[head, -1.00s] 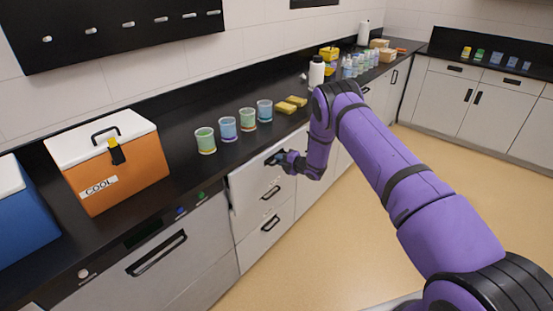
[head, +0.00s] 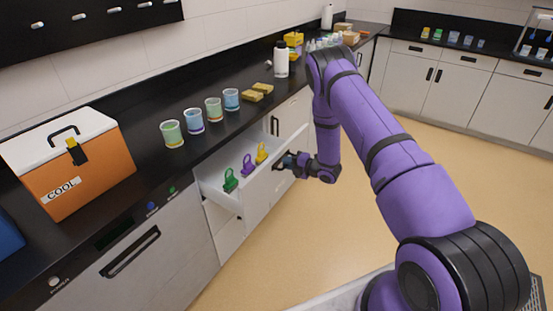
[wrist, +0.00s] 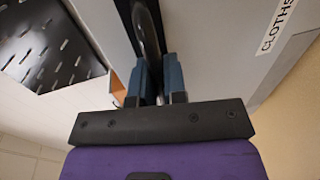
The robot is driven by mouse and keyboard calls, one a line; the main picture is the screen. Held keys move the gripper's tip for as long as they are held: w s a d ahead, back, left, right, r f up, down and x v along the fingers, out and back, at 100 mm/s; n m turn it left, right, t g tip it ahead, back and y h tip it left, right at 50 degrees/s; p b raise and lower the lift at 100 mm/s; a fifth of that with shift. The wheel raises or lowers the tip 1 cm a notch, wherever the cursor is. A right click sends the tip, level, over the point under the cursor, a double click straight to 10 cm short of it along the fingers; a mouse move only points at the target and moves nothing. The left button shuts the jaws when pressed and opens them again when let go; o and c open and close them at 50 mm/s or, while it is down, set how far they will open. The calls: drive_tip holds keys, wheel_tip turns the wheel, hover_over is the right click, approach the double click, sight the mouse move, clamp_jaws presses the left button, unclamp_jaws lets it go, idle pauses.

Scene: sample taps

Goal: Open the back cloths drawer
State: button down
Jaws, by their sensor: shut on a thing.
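A white drawer (head: 225,198) under the counter stands pulled out in the head view. Inside it are a green (head: 230,180), a purple (head: 247,165) and a yellow (head: 261,153) item that look like padlocks or tags. My gripper (head: 285,161) is at the drawer's front, at its handle. In the wrist view, my blue fingers (wrist: 159,80) close around the dark bar handle (wrist: 148,28). A label reading CLOTHS (wrist: 278,25) is on the pale front beside the handle. Much of the drawer front is hidden from the head view.
On the counter (head: 185,158) stand several cups (head: 194,121), yellow sponges (head: 250,96), a white bottle (head: 281,60) and an orange cooler (head: 88,180). An appliance with a handle (head: 130,252) is left of the drawer. The floor (head: 330,215) to the right is clear.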

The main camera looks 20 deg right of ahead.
drive_tip(key=f+v, duration=0.2)
drive_tip(key=v, duration=0.8)
drive_tip(key=shift+s+d, duration=0.35)
drive_tip(key=shift+s, duration=0.15)
drive_tip(key=c, duration=1.2)
unclamp_jaws()
drive_tip(key=v, duration=1.1)
drive_tip(key=shift+f, duration=0.1)
